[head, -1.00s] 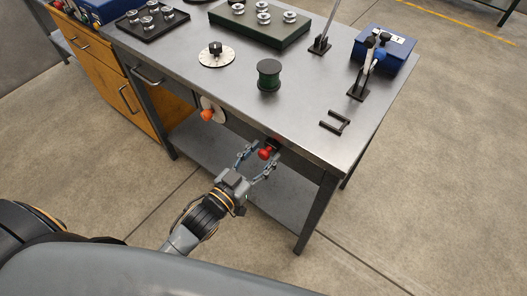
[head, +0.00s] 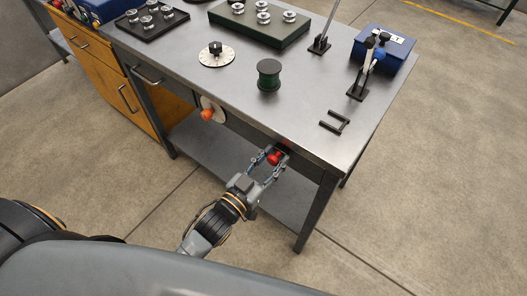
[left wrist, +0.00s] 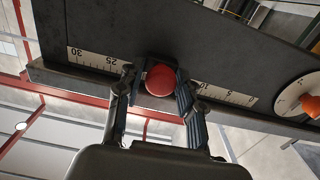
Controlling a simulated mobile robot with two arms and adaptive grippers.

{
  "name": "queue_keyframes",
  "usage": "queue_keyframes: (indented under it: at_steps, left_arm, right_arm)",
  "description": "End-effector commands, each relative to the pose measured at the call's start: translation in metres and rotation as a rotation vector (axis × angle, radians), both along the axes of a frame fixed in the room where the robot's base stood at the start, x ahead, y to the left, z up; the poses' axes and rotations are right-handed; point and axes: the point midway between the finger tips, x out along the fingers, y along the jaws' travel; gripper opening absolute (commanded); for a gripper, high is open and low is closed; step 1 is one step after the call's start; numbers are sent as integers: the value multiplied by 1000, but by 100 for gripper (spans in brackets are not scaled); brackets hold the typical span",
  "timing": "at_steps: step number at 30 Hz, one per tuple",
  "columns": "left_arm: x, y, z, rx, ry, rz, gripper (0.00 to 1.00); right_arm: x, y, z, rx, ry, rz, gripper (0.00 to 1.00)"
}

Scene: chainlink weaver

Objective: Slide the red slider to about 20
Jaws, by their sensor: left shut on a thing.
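The red slider (head: 274,158) is a round red knob on the front edge of the grey workbench (head: 330,155). My left gripper (head: 269,163) is shut on it, one finger on each side. In the left wrist view the red slider (left wrist: 160,80) sits between the fingers of the left gripper (left wrist: 159,85). A white scale (left wrist: 228,95) runs along the bench edge, upside down, with 30 and 25 left of the knob and 10, 5 and 0 right of it. The fingers and knob hide the marks between 25 and 10. My right gripper is not in view.
An orange knob on a white dial (head: 207,113) is on the bench front, left of the slider. On the bench top are a green spool (head: 269,75), a black bracket (head: 335,122), a clamp (head: 357,92) and a blue box (head: 397,55). The floor in front is clear.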

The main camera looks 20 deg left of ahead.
Motion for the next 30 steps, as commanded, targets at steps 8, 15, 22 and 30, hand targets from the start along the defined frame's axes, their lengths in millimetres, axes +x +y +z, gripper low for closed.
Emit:
queue_keyframes:
  at_steps: [8,15,22,30]
  left_arm:
    - [-6,-15,-1,1,4,1,0]
    - [-5,-14,0,1,3,1,51]
    - [-5,-14,0,1,3,1,51]
    - [-30,-5,-2,1,7,1,51]
  right_arm:
    - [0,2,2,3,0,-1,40]
    - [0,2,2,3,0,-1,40]
    - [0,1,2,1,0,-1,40]
    - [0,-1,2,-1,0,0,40]
